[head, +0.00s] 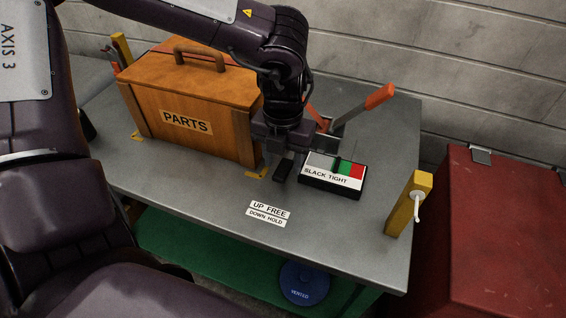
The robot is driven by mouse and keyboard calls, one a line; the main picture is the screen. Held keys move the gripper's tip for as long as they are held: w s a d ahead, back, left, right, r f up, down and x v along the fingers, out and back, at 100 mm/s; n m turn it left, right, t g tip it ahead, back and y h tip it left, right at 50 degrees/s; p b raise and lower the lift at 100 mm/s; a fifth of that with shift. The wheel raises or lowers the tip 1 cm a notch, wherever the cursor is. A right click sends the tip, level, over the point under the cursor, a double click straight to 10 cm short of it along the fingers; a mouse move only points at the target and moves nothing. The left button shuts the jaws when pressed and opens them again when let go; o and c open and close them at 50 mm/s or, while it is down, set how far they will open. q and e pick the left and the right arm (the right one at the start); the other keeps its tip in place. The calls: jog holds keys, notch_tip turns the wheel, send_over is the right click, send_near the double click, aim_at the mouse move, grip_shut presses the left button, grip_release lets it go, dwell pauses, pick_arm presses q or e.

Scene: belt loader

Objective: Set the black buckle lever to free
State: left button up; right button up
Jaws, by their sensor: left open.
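My left gripper (284,158) reaches down from above over the grey bench, between the wooden parts box and the gauge. It is open. A small dark block shows at its lower end; I cannot tell whether this is a fingertip or the black buckle lever. The lever is not clearly seen elsewhere, and the gripper covers the spot behind. A white label (268,213) reading "UP FREE" and "DOWN HOLD" lies on the bench in front of the gripper. The gauge (332,188), marked SLACK and TIGHT, has green and red zones. My right gripper is not in view.
The wooden box (187,122) marked PARTS stands close left of the gripper. An orange-handled lever (380,96) rises behind the gauge. A yellow post (408,203) stands at the bench's right edge. A red cabinet (500,230) is farther right. The bench (330,225) is clear in front.

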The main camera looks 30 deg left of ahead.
pick_arm(q)
jog(key=shift+f, duration=0.6)
grip_shut()
jog(key=shift+s+r, duration=0.1)
